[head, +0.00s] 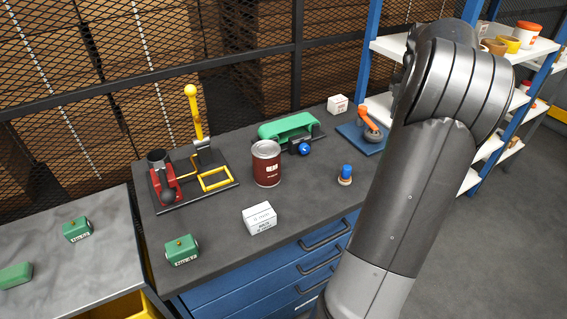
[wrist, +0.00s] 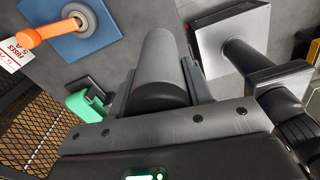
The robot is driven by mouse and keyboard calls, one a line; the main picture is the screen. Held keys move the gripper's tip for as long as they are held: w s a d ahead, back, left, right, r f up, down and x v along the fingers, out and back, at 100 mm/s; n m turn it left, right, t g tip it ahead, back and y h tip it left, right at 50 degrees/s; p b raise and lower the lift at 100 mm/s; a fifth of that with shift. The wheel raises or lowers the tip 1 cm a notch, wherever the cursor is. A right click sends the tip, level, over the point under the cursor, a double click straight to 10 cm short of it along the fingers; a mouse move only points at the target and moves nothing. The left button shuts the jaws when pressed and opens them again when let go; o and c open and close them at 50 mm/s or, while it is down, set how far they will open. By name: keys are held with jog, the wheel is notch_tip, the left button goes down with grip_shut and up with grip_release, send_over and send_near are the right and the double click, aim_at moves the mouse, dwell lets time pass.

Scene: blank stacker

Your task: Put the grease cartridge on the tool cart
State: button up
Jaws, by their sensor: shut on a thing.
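A plain dark grey cylinder, taken to be the grease cartridge (wrist: 160,70), lies between the two fingers of my gripper (wrist: 161,76) in the wrist view. My gripper is shut on it, and its near end faces the palm. In the head view my own arm hides the gripper and the cartridge. A blue drawer unit with a dark top (head: 215,228) stands in the middle of the head view. A grey-topped unit with yellow below (head: 110,262) stands at the left. No label shows which is the tool cart.
In the wrist view a square plate with a dark post (wrist: 212,35) stands right of the cartridge.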

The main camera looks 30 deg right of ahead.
jog(key=w+a+f, duration=0.3)
jog(key=w+f, duration=0.8)
jog(key=f, duration=0.1)
jog(key=shift+a+f, duration=0.3)
jog(key=shift+w+f, duration=0.1)
jog(key=o, duration=1)
notch_tip(320, 180, up, 12)
jog(key=shift+r, duration=0.15)
